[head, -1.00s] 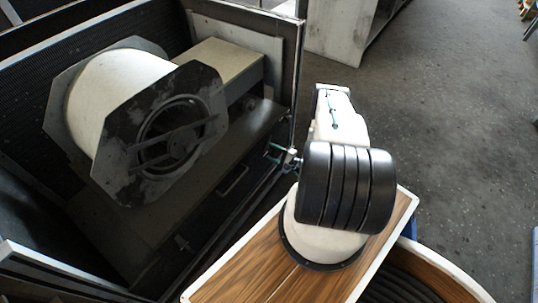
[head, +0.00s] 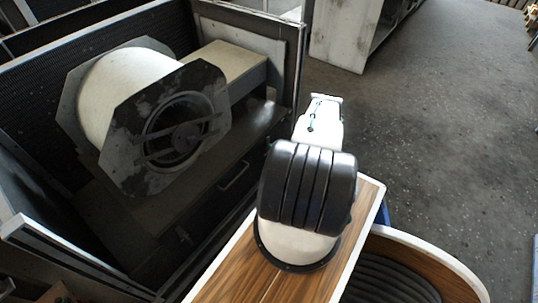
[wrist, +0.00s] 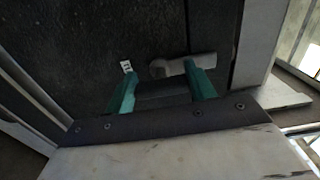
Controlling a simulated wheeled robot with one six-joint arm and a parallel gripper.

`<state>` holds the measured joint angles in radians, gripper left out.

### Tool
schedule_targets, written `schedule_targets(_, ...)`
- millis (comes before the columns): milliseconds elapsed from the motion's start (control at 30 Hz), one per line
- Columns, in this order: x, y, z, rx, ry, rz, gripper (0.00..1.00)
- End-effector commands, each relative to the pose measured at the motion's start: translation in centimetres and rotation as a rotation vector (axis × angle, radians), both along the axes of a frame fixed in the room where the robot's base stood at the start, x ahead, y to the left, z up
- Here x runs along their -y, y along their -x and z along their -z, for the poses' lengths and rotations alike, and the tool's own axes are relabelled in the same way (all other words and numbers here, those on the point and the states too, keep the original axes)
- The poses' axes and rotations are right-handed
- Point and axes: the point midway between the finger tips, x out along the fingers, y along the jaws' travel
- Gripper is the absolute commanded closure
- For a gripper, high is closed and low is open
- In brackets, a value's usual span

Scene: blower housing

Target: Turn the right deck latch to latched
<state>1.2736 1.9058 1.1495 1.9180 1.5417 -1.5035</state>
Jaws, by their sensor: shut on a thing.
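In the wrist view, my gripper (wrist: 160,78) has its two green fingers against the dark deck. A grey latch lever (wrist: 178,67) with a rounded end lies across the deck at the fingertips; the right finger overlaps its right part. I take this as the right deck latch, and my gripper is shut on it. The finger contact is partly hidden, and the lever's latched or unlatched state is not clear. In the head view, my arm hides the gripper and this latch.
The blower (head: 135,105) with its dark octagonal plate stands inside the open housing. A deck handle (head: 235,176) shows in front of it. The housing's right wall (head: 298,75) stands close to my arm. Open floor (head: 440,120) lies right.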

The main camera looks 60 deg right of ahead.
Motion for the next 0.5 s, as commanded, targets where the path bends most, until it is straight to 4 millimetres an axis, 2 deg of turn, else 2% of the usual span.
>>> schedule_targets(267,0.23,0.23,0.14,-0.004,0.001,0.011,0.86)
schedule_targets(300,0.23,0.21,0.14,-0.005,0.001,0.011,0.37)
schedule_targets(367,0.17,0.14,0.11,-0.004,0.001,0.009,0.24)
schedule_targets(500,-0.09,-0.12,0.05,-0.002,0.001,0.002,0.24)
